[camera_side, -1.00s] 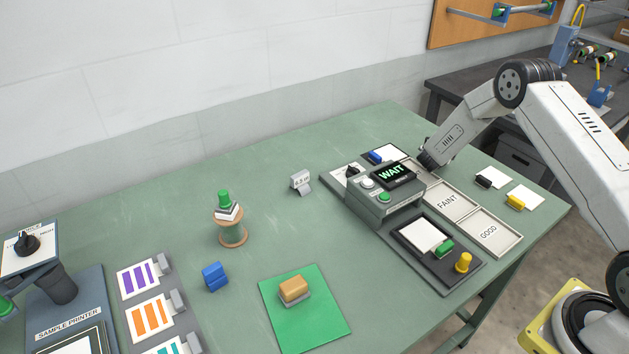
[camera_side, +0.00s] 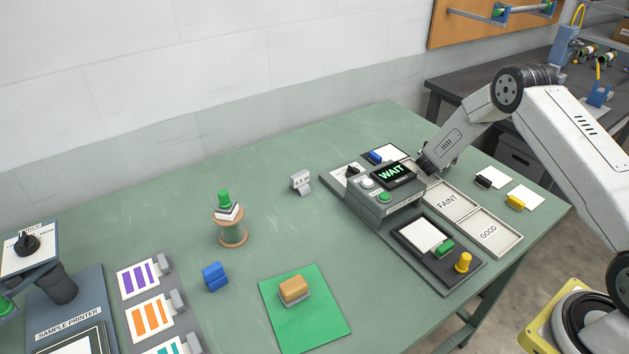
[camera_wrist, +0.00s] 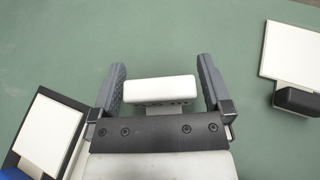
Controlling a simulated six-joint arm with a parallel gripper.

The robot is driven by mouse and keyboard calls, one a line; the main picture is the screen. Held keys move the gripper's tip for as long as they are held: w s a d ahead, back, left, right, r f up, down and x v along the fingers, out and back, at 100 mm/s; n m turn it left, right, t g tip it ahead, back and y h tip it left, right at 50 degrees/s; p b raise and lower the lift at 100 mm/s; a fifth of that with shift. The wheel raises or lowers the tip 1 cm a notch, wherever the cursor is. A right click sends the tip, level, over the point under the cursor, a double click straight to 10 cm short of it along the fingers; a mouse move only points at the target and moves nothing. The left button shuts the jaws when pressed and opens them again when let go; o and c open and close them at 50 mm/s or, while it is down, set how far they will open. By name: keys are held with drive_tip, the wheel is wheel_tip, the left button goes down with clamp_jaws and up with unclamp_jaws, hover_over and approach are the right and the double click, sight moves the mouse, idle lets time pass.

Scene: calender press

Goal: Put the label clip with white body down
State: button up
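The label clip with white body (camera_wrist: 160,89) shows in the wrist view between the two fingers of my gripper (camera_wrist: 162,75). The fingers stand apart on either side of it, with a narrow gap visible at its right end; the left finger is very close to it. Green table surface shows beyond it. In the side view my gripper (camera_side: 430,163) is low over the table behind the press, and the white clip is hidden there.
A white card with a black clip (camera_wrist: 296,101) lies to the right, and a white card on a dark plate (camera_wrist: 48,130) to the left. The press with its WAIT display (camera_side: 392,173) and the FAINT tray (camera_side: 450,201) stand close by.

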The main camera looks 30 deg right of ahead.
drive_tip(key=shift+r, duration=0.15)
drive_tip(key=shift+r, duration=0.55)
drive_tip(key=v, duration=1.2)
drive_tip(key=shift+w, duration=0.1)
drive_tip(key=shift+s+a+r+m+g, duration=0.1)
drive_tip(key=shift+s+r+m+g, duration=0.05)
drive_tip(key=shift+s+m+g, duration=0.3)
drive_tip(key=s+a+r+m+g+y, duration=0.1)
drive_tip(key=s+a+r+m+y, duration=0.2)
drive_tip(key=s+a+m+y, duration=0.3)
drive_tip(key=s+a+r+m+g+y, duration=0.1)
drive_tip(key=s+a+r+m+y, duration=0.3)
drive_tip(key=s+a+m, duration=0.9)
drive_tip(key=a+m+y, duration=0.2)
drive_tip(key=shift+s+a+m+y, duration=0.25)
drive_tip(key=shift+s+m+y, duration=0.05)
drive_tip(key=shift+m, duration=0.05)
